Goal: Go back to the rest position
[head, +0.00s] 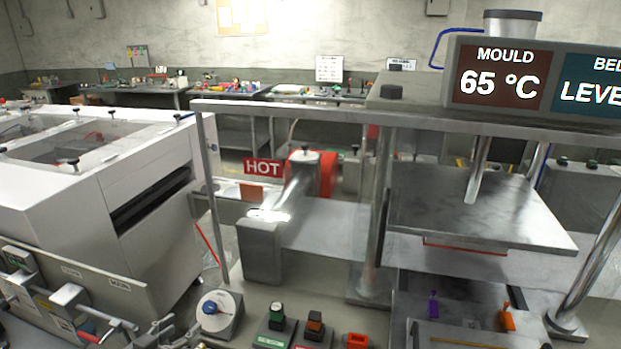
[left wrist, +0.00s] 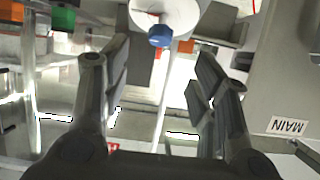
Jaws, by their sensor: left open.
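My left gripper (head: 172,334) shows only in part at the bottom edge of the head view, left of a white dial with a blue knob (head: 216,310). In the left wrist view the left gripper (left wrist: 160,68) has its two fingers spread apart with nothing between them. The dial's blue knob (left wrist: 160,36) lies beyond the fingertips there, apart from them. My right gripper is not in view.
A press (head: 480,210) stands at the right under a sign reading MOULD 65 °C (head: 498,78). A white cabinet machine (head: 150,160) is at the left. A green button (head: 277,312) and an orange button (head: 314,322) stand right of the dial. A HOT sign (head: 263,167) hangs behind.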

